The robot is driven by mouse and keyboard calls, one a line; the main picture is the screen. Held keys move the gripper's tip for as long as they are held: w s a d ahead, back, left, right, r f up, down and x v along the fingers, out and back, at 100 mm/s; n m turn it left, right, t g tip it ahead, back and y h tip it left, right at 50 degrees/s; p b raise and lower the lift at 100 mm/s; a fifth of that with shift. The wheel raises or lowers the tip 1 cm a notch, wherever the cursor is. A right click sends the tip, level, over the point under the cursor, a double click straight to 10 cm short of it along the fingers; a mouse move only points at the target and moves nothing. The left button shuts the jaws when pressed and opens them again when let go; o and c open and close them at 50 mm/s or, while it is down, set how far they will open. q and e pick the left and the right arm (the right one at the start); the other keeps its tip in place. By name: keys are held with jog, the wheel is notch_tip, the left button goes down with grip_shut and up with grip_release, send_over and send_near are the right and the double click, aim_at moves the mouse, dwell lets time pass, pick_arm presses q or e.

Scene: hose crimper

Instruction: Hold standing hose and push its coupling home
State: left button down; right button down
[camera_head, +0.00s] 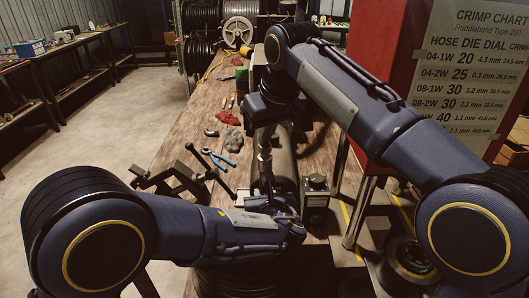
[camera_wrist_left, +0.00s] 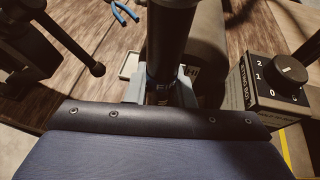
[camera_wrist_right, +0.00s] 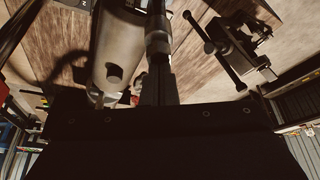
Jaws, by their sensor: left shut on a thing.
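The black hose (camera_wrist_left: 168,40) stands upright in the left wrist view. My left gripper (camera_head: 287,207) is shut on it low down, with a grey finger on each side of the hose in the left wrist view (camera_wrist_left: 160,92). A metal coupling (camera_head: 264,152) shows as a silvery upright piece below my right gripper (camera_head: 265,126) in the head view. In the right wrist view, the fingers of my right gripper (camera_wrist_right: 158,88) look closed together, in line with a dark, ringed piece (camera_wrist_right: 157,42). Whether they touch the coupling, and how far it sits on the hose, I cannot tell.
A grey cylinder (camera_head: 285,165) lies close behind the hose. A dial box (camera_head: 316,190) stands right of it. A black vise-like tool (camera_head: 178,178) and blue pliers (camera_head: 223,157) lie left. A red cabinet (camera_head: 385,65) with a crimp chart (camera_head: 470,70) rises at the right.

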jog(key=shift+r, duration=3)
pick_arm(q)
jog(key=c, duration=1.2)
grip_release()
jog(key=shift+o, duration=0.2)
